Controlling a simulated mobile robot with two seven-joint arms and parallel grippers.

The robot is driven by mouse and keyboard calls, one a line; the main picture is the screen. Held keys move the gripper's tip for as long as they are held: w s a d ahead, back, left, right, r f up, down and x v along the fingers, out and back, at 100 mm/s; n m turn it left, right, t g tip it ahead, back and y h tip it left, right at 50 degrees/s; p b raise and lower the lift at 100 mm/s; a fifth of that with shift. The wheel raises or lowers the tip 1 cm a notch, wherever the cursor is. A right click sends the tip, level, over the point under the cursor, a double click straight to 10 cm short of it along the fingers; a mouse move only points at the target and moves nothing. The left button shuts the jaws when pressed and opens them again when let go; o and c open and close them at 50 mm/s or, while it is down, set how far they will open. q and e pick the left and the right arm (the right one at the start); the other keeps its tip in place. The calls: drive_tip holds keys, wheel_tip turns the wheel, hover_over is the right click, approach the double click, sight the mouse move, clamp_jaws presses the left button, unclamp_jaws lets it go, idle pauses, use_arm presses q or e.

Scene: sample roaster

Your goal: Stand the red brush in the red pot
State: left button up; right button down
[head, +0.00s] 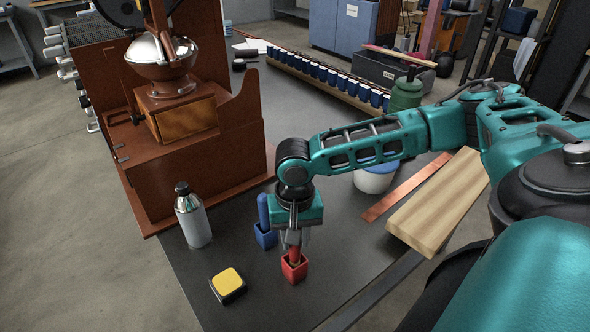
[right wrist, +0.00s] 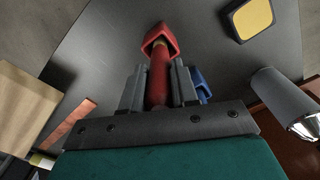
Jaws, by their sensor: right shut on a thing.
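The red pot (head: 293,272) stands on the dark table near its front edge; it also shows at the top of the right wrist view (right wrist: 167,37). My right gripper (head: 294,242) is above the pot and shut on the red brush (right wrist: 159,82), whose handle lies between its fingers. The brush (head: 294,257) points down, and its lower end is at the pot's mouth and looks to be inside it. The pot walls hide that end, so I cannot tell how deep it sits. My left gripper is not in view.
A blue pot (head: 265,238) with a blue brush (head: 263,208) stands just left of the red pot. A yellow-topped block (head: 228,283) and a silver bottle (head: 193,217) are further left. A wooden board (head: 438,204) and copper strip (head: 404,188) lie at right.

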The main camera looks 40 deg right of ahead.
drive_tip(key=shift+f, duration=0.65)
drive_tip(key=c, duration=0.8)
unclamp_jaws()
drive_tip(key=shift+r, duration=0.35)
wheel_tip(320, 180, up, 5)
drive_tip(key=shift+r+p, duration=0.2)
drive_tip(key=shift+p, duration=0.75)
wheel_tip(320, 180, up, 6)
drive_tip(key=shift+f+p, duration=0.1)
drive_tip(key=shift+p, duration=0.55)
drive_tip(key=shift+r, duration=0.55)
